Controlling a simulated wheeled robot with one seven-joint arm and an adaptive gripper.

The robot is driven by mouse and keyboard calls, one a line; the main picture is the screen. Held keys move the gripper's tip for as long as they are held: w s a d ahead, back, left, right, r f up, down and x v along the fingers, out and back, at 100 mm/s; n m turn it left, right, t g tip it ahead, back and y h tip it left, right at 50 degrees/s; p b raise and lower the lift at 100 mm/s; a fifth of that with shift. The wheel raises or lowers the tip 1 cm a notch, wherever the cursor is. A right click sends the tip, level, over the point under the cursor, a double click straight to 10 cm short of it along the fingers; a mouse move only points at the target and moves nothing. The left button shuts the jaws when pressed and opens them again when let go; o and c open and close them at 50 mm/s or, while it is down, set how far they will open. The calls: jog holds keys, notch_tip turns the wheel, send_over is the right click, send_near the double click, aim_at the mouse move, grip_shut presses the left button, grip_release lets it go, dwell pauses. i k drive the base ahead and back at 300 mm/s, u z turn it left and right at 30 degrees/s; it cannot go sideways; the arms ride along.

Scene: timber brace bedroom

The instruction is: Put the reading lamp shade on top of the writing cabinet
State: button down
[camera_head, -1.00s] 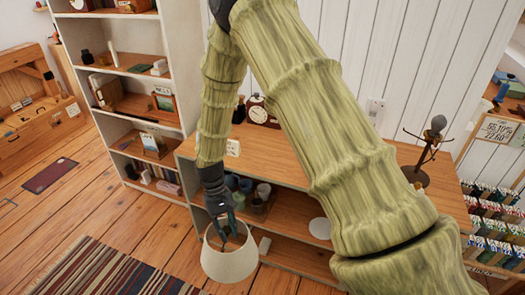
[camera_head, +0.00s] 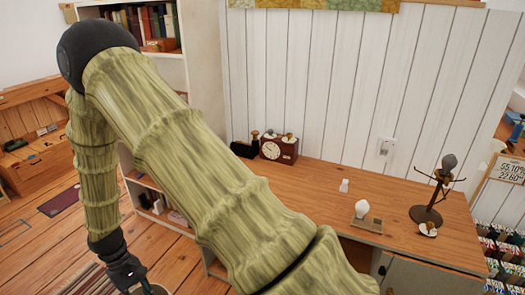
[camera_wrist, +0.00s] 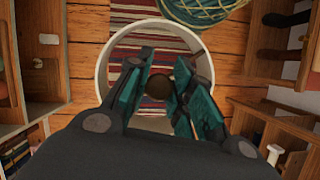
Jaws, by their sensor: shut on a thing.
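The pale cream lamp shade (camera_wrist: 104,62) hangs in my gripper (camera_wrist: 160,85); in the wrist view its round rim circles the teal fingers. The fingers close on a dark round fitting at the shade's middle. In the head view my gripper (camera_head: 146,285) is at the bottom edge, over the floor left of the long cabinet, with most of the shade cut off. The long wood-topped cabinet (camera_head: 315,178) runs along the white wall. A wooden piece with a slanted front (camera_head: 40,155) stands at far left. I cannot tell for sure which is the writing cabinet.
The long top bears a clock (camera_head: 279,149), a small tray with a white bulb-like thing (camera_head: 362,213) and a dark stand (camera_head: 428,212). A netted basket (camera_wrist: 205,10) lies on the floor.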

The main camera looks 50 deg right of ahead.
aim_at(294, 195)
jog(key=u, duration=0.25)
jog(key=k, duration=0.35)
jog(key=z, duration=1.75)
